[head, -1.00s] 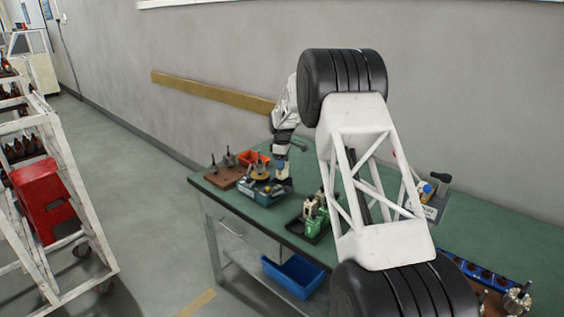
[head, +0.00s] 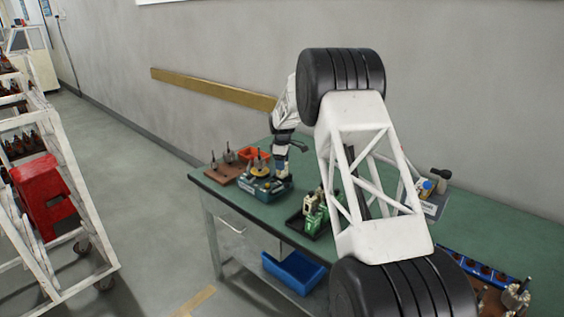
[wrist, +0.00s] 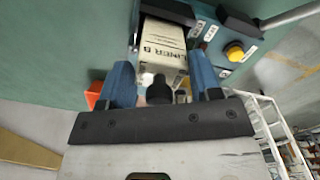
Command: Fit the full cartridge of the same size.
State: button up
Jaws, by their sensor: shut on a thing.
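A cream cartridge (wrist: 165,45) with printed lettering, partly readable as "LINER", lies between the two blue fingers of my gripper (wrist: 162,75) in the wrist view. My gripper is shut on it. The cartridge's far end is between dark parts of the blue winding machine (wrist: 210,42), which has a yellow button. I cannot tell how deep it sits. In the head view my gripper (head: 281,172) is at the right side of the machine (head: 258,186). The cartridge is too small there to make out clearly.
A brown board with upright pegs (head: 225,170) and an orange bin (head: 252,154) stand beside the machine. A green device on a black tray (head: 313,218) stands to its right. My white arm link hides the bench's middle. A blue bin (head: 293,270) sits below the bench.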

jog(key=shift+f, duration=1.1)
dwell(0.5)
jog(key=o, duration=1.2)
jog(key=shift+c, duration=0.2)
jog(key=shift+r, duration=0.2)
jog(key=shift+r, duration=2)
jog(key=shift+r, duration=0.1)
jog(key=shift+s+r, duration=0.1)
jog(key=shift+r, duration=3.7)
